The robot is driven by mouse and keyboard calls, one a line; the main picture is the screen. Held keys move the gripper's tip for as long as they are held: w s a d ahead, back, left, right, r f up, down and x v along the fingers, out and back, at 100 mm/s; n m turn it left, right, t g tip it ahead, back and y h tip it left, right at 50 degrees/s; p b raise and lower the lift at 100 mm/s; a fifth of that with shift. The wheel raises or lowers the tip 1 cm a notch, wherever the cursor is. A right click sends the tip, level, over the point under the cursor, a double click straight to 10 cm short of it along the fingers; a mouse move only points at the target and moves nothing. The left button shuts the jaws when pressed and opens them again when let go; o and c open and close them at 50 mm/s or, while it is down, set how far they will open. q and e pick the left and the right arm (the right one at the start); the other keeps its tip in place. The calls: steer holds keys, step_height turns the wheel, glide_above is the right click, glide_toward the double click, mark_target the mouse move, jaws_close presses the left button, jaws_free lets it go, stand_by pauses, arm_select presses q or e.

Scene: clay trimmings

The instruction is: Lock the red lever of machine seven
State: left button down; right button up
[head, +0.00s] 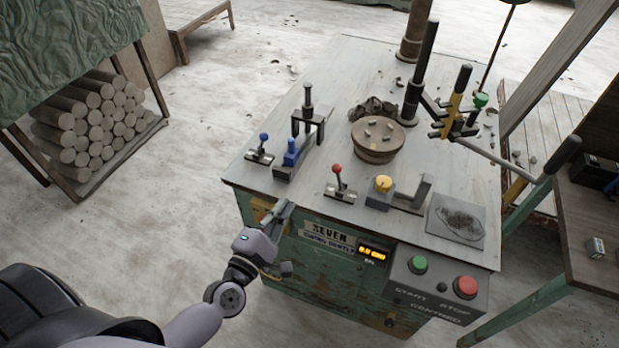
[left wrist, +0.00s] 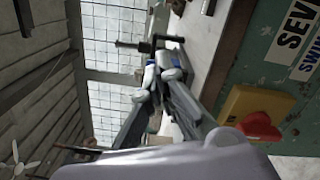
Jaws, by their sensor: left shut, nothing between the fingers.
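The red lever (head: 338,171) is a small red-knobbed stick on a metal base, near the front edge of the machine's top. The machine's green front (head: 325,265) carries a sign reading SEVEN (head: 328,233), which also shows in part in the left wrist view (left wrist: 294,30). My left gripper (head: 287,205) is shut and empty at the front edge, left of and below the red lever, apart from it. In the left wrist view its fingers (left wrist: 160,70) meet at their tips. My right gripper is in neither view.
A blue-knobbed lever (head: 262,140) and a blue clamp (head: 291,152) stand left of the red lever. A yellow knob (head: 383,184) stands to its right. A round turntable (head: 377,138) is behind. The front panel has a green button (head: 418,264) and a red button (head: 466,287).

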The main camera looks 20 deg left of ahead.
mark_target(339, 177)
arm_select(q)
steer(key=w, duration=0.3)
steer(key=w+p, duration=0.1)
steer(key=w, duration=0.2)
steer(key=w+d+p, duration=0.1)
steer(key=w, duration=0.2)
steer(key=shift+w+r, duration=0.15)
steer(key=shift+w, duration=0.25)
steer(key=d+p, duration=0.1)
steer(key=d+r+p, duration=0.1)
steer(key=shift+w+d+r, duration=0.15)
steer(key=shift+w+d, duration=0.25)
steer(key=shift+d, duration=0.4)
steer(key=shift+d+r+m+p, duration=0.2)
steer(key=shift+m+p, duration=0.25)
steer(key=shift+m, duration=0.05)
